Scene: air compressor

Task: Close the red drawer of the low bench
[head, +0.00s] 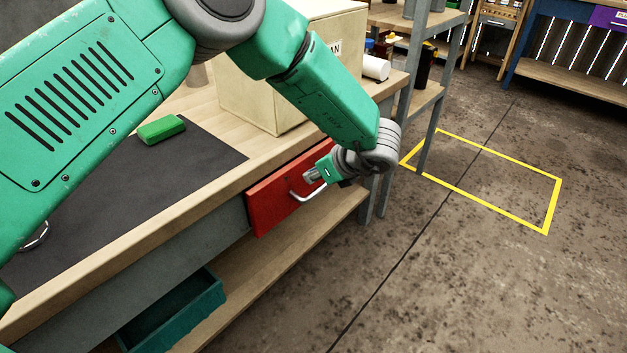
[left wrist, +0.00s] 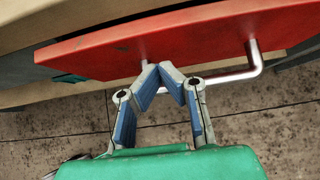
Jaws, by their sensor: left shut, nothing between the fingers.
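The red drawer (head: 272,200) is at the right end of the low bench (head: 150,238), its front just under the wooden top. I see no clear gap behind the front in the head view, and its exact depth is hard to tell. A grey bar handle (head: 294,196) sticks out from the front; it also shows in the left wrist view (left wrist: 254,58). My left gripper (head: 312,176) is shut and empty at the handle. In the left wrist view its fingertips (left wrist: 166,68) meet close to the red front (left wrist: 200,38), overlapping the handle; contact is unclear.
A green block (head: 161,130) lies on the dark mat (head: 205,160). A cream box (head: 255,90) stands on the bench above the drawer. A teal bin (head: 175,312) is on the lower shelf. A grey-legged shelf (head: 430,90) stands behind. Floor at right is clear.

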